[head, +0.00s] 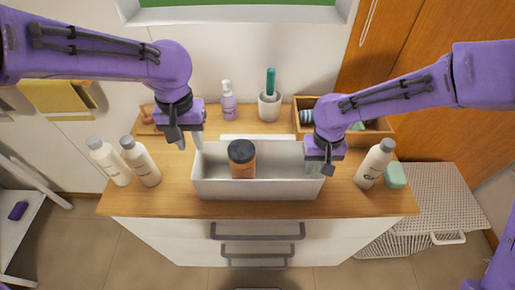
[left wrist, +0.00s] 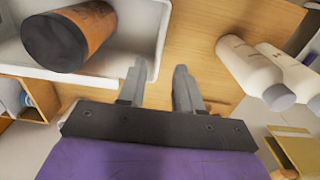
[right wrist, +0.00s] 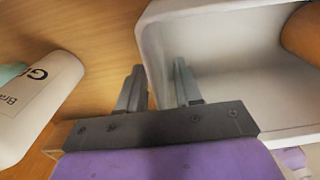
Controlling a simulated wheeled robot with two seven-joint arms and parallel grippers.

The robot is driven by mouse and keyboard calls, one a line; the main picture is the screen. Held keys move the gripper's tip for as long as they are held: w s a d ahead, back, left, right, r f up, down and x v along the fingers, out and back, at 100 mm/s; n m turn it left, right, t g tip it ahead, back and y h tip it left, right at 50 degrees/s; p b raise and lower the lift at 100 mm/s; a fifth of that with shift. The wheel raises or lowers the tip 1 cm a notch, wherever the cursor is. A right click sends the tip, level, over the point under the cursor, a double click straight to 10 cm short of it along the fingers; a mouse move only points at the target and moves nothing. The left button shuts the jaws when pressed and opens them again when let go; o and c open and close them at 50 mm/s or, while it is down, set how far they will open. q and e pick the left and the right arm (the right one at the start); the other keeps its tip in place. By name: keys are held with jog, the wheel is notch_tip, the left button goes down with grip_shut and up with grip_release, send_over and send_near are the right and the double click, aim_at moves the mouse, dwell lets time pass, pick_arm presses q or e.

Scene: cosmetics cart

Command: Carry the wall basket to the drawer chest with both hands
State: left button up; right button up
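The wall basket (head: 260,187) is a white open rectangular bin standing on the wooden top of the drawer chest (head: 340,209). An orange jar with a dark lid (head: 241,160) is inside it. My left gripper (head: 188,142) is open above the basket's left end; in the left wrist view its fingers (left wrist: 160,82) are apart and empty, beside the basket's end wall (left wrist: 163,35). My right gripper (head: 317,168) is at the basket's right end; in the right wrist view its open fingers (right wrist: 158,82) straddle the end wall (right wrist: 150,50), without visibly closing on it.
Two white bottles (head: 142,162) stand left of the basket. A white bottle (head: 374,165) and green soap (head: 395,175) are on the right. Behind are a pump bottle (head: 228,102), a cup (head: 269,106) and a wooden box (head: 370,134). A wicker hamper (head: 435,200) stands right of the chest.

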pick_arm(q)
notch_tip(320, 180, up, 3)
jog(key=shift+f, duration=0.2)
jog(key=shift+r, duration=0.15)
pick_arm(e)
jog(key=shift+r, duration=0.15)
notch_tip(320, 180, up, 11)
jog(key=shift+s+f, duration=0.1)
jog(key=shift+f, duration=0.1)
jog(key=shift+r, duration=0.55)
